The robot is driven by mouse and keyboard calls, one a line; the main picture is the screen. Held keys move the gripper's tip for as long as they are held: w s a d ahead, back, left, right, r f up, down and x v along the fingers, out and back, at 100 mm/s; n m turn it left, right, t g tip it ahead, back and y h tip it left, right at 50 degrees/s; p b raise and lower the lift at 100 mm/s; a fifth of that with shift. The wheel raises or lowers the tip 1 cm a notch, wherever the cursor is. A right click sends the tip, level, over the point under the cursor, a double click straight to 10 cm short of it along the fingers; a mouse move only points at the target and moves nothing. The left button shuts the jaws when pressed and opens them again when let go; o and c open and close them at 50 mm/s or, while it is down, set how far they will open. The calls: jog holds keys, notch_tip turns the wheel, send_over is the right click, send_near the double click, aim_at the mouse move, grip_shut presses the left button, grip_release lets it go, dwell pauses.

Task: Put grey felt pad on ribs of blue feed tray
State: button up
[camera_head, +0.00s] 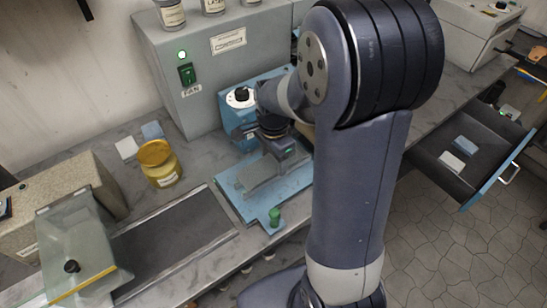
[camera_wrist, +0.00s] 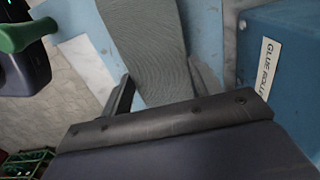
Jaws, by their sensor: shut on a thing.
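The blue feed tray (camera_head: 230,187) lies on the bench in front of the blue machine, with a green knob (camera_head: 275,216) at its near end. The grey felt pad (camera_head: 258,178) is over the tray. In the wrist view the pad (camera_wrist: 150,45) runs between the two fingers of my gripper (camera_wrist: 163,90), with pale blue tray surface (camera_wrist: 203,35) beside it. My gripper (camera_head: 283,152) is shut on the pad. The ribs are hidden, and I cannot tell whether the pad touches them.
A blue glue machine (camera_head: 235,115) stands right behind the tray, and a grey fan box (camera_head: 210,65) behind that. A yellow jar (camera_head: 160,165) and a dark belt (camera_head: 175,240) are to the left. An open drawer (camera_head: 440,165) juts out at right.

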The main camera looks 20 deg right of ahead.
aim_at(274, 162)
jog(key=shift+f, duration=0.2)
jog(key=shift+f, duration=0.1)
jog(key=shift+f, duration=0.15)
jog(key=o, duration=0.9)
notch_tip(274, 162, up, 12)
jog(key=shift+r, duration=0.25)
